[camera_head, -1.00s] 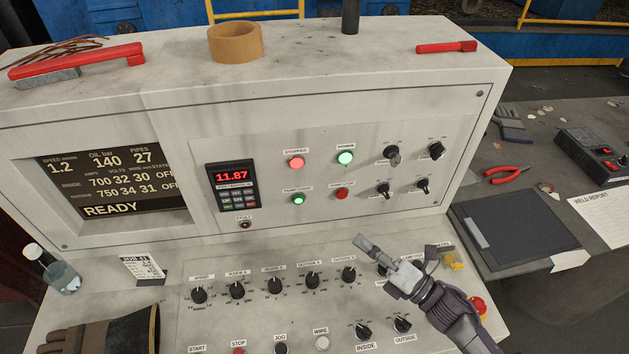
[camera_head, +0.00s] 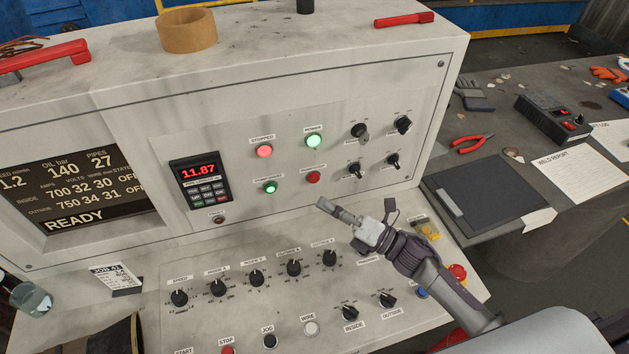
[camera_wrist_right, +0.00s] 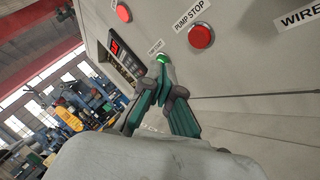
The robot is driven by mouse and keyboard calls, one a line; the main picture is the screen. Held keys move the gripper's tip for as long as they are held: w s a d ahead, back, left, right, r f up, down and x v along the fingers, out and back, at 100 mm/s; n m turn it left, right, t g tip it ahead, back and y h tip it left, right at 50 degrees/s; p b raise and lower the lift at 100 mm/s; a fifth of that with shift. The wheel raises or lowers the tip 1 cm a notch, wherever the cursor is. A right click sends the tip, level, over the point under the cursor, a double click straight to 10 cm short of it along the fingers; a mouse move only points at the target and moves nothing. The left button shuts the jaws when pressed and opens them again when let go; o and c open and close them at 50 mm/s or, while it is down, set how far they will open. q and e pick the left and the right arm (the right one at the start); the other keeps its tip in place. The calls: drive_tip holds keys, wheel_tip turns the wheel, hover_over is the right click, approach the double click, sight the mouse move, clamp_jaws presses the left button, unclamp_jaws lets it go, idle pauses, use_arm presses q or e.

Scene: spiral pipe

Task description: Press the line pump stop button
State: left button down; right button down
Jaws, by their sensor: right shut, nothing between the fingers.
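The pump stop button (camera_head: 313,177) is a red round button on the upright face of the grey-white console, right of the green pump start button (camera_head: 270,188). In the right wrist view the red button (camera_wrist_right: 200,37) sits under its "PUMP STOP" label, up and right of the fingertips. My right gripper (camera_head: 322,204) is shut and empty, with its tips just below the red button in the head view. They look apart from it. In the wrist view the closed fingers (camera_wrist_right: 163,72) overlap the area by the green button. My left gripper is not in view.
A red lamp (camera_head: 264,151) and a green lamp (camera_head: 313,141) sit above the buttons. Black selector knobs (camera_head: 355,170) are to the right. The sloped desk with knobs (camera_head: 256,278) lies below, with a red emergency knob (camera_head: 457,272) at its right.

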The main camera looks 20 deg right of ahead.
sight(314, 178)
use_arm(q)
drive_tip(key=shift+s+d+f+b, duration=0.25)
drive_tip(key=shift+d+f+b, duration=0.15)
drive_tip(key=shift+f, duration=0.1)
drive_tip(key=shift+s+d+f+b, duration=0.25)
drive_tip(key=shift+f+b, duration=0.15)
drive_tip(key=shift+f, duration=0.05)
use_arm(e)
drive_tip(key=w, duration=0.4)
drive_tip(key=shift+a, duration=0.1)
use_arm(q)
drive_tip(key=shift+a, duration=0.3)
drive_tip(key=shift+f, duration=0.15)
use_arm(e)
drive_tip(key=shift+w, duration=0.15)
use_arm(q)
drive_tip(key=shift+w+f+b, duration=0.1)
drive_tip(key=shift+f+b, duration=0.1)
drive_tip(key=shift+b, duration=0.15)
use_arm(e)
drive_tip(key=shift+w, duration=0.35)
